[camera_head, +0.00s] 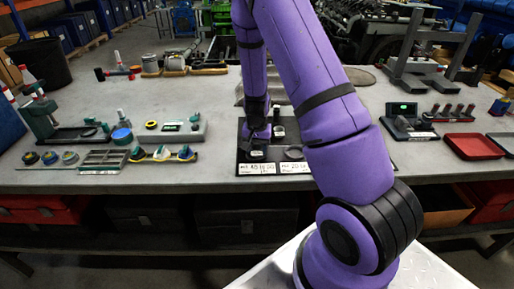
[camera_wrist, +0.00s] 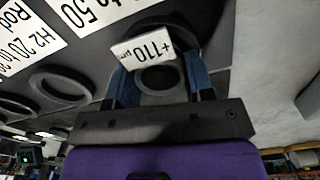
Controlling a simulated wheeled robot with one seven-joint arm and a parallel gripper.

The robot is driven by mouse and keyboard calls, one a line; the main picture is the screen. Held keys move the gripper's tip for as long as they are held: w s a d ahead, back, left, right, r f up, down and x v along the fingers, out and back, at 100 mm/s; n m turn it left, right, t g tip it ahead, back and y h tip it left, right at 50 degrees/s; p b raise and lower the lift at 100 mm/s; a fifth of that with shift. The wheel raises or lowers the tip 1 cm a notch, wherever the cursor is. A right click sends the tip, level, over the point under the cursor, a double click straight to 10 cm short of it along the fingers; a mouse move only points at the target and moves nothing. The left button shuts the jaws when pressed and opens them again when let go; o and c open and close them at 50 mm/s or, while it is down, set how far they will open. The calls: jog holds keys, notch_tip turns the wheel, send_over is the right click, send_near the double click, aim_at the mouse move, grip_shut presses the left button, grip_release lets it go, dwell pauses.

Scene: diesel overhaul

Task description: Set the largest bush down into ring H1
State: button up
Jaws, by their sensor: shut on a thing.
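My gripper (camera_wrist: 159,76) is shut on a grey bush (camera_wrist: 160,96), with a blue finger on each side of it. A white tag (camera_wrist: 146,48) reading +110 µm is at the bush. Behind the tag is a dark ring (camera_wrist: 178,26), partly hidden; whether the bush is inside it or above it I cannot tell. A label ending in "to 50" (camera_wrist: 90,8) lies near that ring. In the head view my gripper (camera_head: 257,138) is low over the dark board (camera_head: 243,160), largely hidden by my own arm; the H1 label (camera_head: 257,169) is on its front edge.
Another ring (camera_wrist: 62,84) and the H2 label (camera_wrist: 28,38) are beside the held bush. A small dark piece with a white tag (camera_head: 278,131) stands right of my gripper. A grey holder with tools (camera_head: 172,130) is left; red trays (camera_head: 472,146) are right.

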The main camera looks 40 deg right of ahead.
jog(key=shift+s+a+f, duration=0.15)
jog(key=shift+s+f, duration=0.15)
jog(key=shift+f, duration=0.15)
jog(key=o, duration=1)
jog(key=shift+r, duration=0.1)
jog(key=shift+w+d+r, duration=0.1)
jog(key=shift+d+r, duration=0.1)
jog(key=shift+r, duration=0.05)
jog(key=shift+c, duration=0.3)
jog(key=shift+o, duration=0.3)
notch_tip(320, 180, up, 11)
jog(key=shift+w+a, duration=0.2)
jog(key=shift+w, duration=0.1)
